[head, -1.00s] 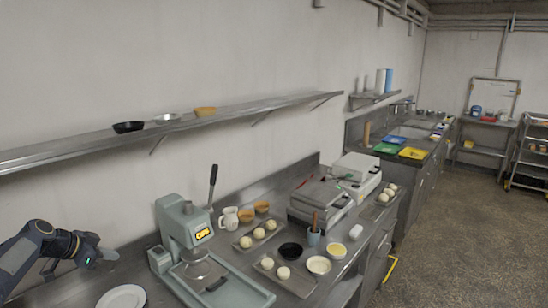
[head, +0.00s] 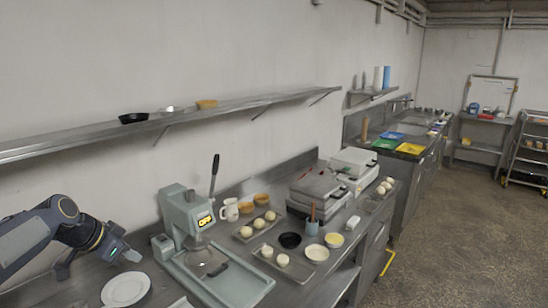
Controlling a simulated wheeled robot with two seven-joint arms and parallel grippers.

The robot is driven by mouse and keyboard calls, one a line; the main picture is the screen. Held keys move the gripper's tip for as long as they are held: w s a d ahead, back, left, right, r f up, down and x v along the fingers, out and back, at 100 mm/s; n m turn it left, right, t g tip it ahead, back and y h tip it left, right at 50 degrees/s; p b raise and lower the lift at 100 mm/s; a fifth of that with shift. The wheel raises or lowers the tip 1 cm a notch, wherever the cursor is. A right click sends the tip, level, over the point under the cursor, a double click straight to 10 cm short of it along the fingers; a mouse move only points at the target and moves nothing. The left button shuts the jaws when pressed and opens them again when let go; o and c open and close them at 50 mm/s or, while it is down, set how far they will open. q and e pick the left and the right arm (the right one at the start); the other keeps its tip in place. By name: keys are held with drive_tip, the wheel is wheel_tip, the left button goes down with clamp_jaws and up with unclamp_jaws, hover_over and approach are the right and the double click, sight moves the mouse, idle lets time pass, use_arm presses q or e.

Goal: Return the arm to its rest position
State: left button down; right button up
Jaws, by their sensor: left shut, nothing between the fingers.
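My left arm comes in from the left edge of the head view. Its gripper (head: 132,256) is shut and empty, in front of the wall and just above a white plate (head: 125,289) in the picture. Whether it touches anything below cannot be told, but it holds nothing. My right gripper is not in view.
A pale green press (head: 188,215) stands right of my left gripper on the steel counter. Trays of dough balls (head: 283,260), bowls (head: 317,252) and a waffle-iron-like appliance (head: 316,190) stand farther right. A wall shelf (head: 240,105) runs above.

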use_arm(q)
drive_tip(key=s+d+n+y+b, duration=0.1)
drive_tip(key=s+d+n, duration=0.1)
drive_tip(key=s+d, duration=0.35)
drive_tip(key=s+d+n+b, duration=0.1)
drive_tip(key=s+d, duration=0.1)
drive_tip(key=s, duration=0.7)
drive_tip(key=s+d+f+n, duration=0.2)
drive_tip(key=s+d+f, duration=0.1)
drive_tip(key=s, duration=0.5)
drive_tip(key=s+d+f+n+b, duration=0.1)
drive_tip(key=s+d+f+n, duration=0.2)
drive_tip(key=s+f, duration=0.3)
drive_tip(key=s, duration=0.3)
drive_tip(key=shift+s+f+n+h, duration=0.2)
drive_tip(key=shift+f+n+h, duration=0.1)
drive_tip(key=shift+h, duration=0.1)
